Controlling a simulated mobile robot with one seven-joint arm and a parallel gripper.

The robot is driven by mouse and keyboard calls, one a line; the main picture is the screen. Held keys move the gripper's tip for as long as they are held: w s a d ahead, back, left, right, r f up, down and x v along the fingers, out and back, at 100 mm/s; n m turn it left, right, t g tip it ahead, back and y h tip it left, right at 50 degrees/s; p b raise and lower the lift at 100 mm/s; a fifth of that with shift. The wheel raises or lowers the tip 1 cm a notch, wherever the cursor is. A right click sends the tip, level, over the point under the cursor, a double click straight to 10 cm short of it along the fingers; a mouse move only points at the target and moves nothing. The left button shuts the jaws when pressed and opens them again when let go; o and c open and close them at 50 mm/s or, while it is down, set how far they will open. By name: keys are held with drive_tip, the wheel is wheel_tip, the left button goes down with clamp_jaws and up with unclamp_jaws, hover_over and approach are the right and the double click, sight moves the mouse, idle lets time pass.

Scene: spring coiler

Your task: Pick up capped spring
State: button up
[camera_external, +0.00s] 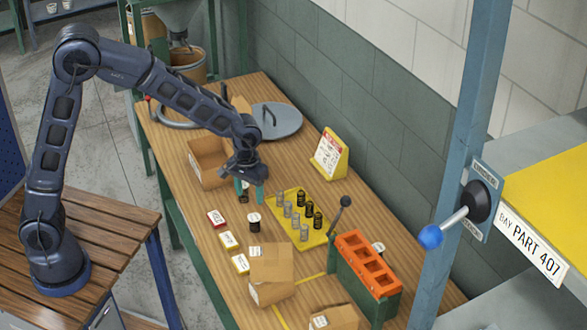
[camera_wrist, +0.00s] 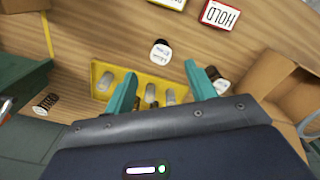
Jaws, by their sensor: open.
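A yellow tray (camera_external: 288,197) holds several upright springs, grey ones (camera_external: 295,220) and black ones (camera_external: 309,208). It also shows in the wrist view (camera_wrist: 97,84), partly hidden behind my fingers. A dark, white-labelled cylinder (camera_external: 254,222) stands on the table beside the tray; the wrist view shows it too (camera_wrist: 160,52). A second small dark piece with a white label (camera_wrist: 221,87) lies close to my right fingertip in the wrist view. I cannot tell which one is the capped spring. My gripper (camera_external: 250,196) is open and empty above the table; its teal fingertips (camera_wrist: 160,75) are spread.
An open carton (camera_external: 208,165) stands close behind my gripper. Red (camera_external: 216,218) and yellow-and-white (camera_external: 229,240) label boxes line the front side. A yellow sign (camera_external: 330,155) stands behind.

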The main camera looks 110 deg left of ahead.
sight(255, 217)
drive_tip(key=shift+a+f, duration=0.75)
drive_tip(key=shift+f, duration=0.05)
wheel_tip(255, 217, down, 6)
drive_tip(key=shift+r, duration=0.25)
drive_tip(key=shift+w+f, duration=0.15)
drive_tip(key=shift+f, duration=1.2)
drive_tip(key=shift+w+f, duration=0.15)
drive_tip(key=shift+f, duration=1.15)
drive_tip(key=c, duration=1.1)
drive_tip(key=shift+o, duration=0.2)
drive_tip(key=shift+r, duration=0.15)
